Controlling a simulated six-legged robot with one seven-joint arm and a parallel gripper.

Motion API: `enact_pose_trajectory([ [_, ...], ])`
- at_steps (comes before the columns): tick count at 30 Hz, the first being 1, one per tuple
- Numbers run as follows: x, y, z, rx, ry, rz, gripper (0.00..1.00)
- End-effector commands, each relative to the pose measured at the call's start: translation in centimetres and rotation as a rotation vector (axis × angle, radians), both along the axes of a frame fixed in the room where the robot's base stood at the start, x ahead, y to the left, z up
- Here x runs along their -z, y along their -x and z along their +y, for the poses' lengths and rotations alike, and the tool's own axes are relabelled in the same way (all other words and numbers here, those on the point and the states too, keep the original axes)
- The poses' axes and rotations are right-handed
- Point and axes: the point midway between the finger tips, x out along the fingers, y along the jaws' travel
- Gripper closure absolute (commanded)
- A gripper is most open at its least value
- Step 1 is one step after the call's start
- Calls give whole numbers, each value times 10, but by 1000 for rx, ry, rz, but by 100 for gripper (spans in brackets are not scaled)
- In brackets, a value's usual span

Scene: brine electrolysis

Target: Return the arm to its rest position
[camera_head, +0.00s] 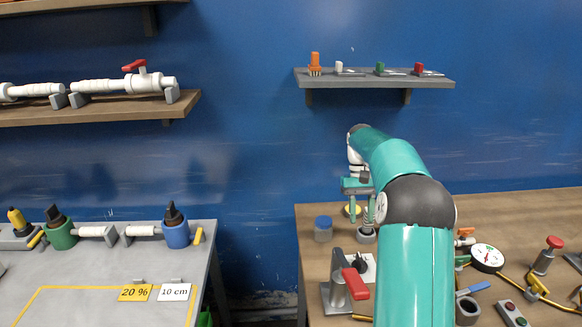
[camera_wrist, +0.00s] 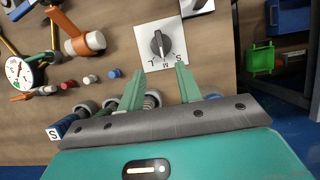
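My teal arm reaches over the wooden table (camera_head: 312,222) on the right in the head view. My gripper (camera_head: 361,209) hangs above the table's left part, fingers pointing down. In the wrist view my gripper (camera_wrist: 160,88) has its two green fingers apart, with nothing seen held between them. A white plate with a black knob (camera_wrist: 158,44) marked S, M and L lies beyond the fingertips. My arm hides part of the table.
A red-handled device (camera_head: 355,284), a gauge (camera_head: 488,257) and a red-button post (camera_head: 548,254) stand on the table. A shelf (camera_head: 375,82) with small coloured items is on the wall above. A grey table (camera_head: 208,245) stands left, with a floor gap between.

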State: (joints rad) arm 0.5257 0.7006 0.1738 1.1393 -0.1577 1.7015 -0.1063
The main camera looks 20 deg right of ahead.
Motion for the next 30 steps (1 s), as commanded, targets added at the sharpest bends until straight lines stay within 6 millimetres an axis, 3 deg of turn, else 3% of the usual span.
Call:
enact_pose_trajectory([
  [4,-4,1,4,-6,5,-8,65],
  [7,-18,4,17,-20,21,-34,65],
  [14,-66,28,75,-82,87,-159,65],
  [21,-103,71,134,-138,138,-310,65],
  [30,-122,142,192,-188,166,-510,65],
])
